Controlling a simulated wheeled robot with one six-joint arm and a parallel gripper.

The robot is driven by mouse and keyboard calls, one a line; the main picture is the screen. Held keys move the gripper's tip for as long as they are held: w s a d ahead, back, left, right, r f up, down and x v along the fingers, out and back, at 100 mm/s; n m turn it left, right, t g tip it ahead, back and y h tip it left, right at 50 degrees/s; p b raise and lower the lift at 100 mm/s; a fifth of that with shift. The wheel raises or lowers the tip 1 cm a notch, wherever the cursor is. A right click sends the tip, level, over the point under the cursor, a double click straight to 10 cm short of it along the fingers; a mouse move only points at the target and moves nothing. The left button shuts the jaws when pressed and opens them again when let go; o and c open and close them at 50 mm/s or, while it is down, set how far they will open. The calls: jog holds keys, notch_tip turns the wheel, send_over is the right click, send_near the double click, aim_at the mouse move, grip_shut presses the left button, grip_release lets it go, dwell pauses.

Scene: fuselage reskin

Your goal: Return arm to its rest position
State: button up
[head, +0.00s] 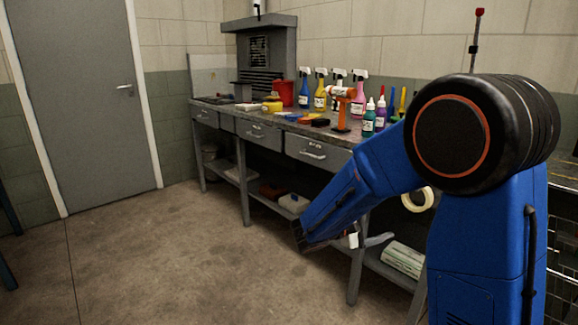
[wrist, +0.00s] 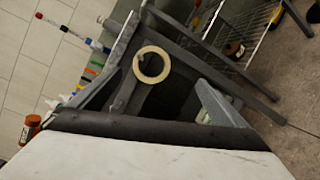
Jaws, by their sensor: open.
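My blue arm (head: 345,190) reaches from the right side of the head view down and left in front of the workbench. My gripper (head: 372,240) hangs at the arm's low end, in front of the bench's open underside, partly hidden by the arm. In the wrist view its two grey fingers (wrist: 168,52) stand spread apart, with nothing held between them. A cream tape roll (wrist: 152,64) shows behind the gap between the fingers, apart from them. The same roll (head: 417,199) hangs at the bench's right end in the head view.
The workbench (head: 270,134) carries spray bottles (head: 320,92), small bottles, a red container (head: 282,93) and an orange tool (head: 342,105). A lower shelf holds boxes (head: 403,258). A wire rack (head: 561,270) stands at right. The floor (head: 170,255) toward the grey door (head: 80,90) is clear.

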jog(key=s+d+f+m+g+y, duration=0.1)
jog(key=s+d+m+g+y, duration=0.2)
jog(key=s, duration=0.7)
jog(key=s+d+f+m+g+y, duration=0.1)
jog(key=s+d+m+g+y, duration=0.2)
jog(key=s, duration=0.7)
jog(key=s+a+m+t+y, duration=0.2)
jog(key=s+a+t+y, duration=0.2)
jog(key=s+a+y, duration=0.6)
jog(key=shift+s+a+m+t, duration=0.35)
jog(key=shift+s+a, duration=0.2)
jog(key=shift+s, duration=0.9)
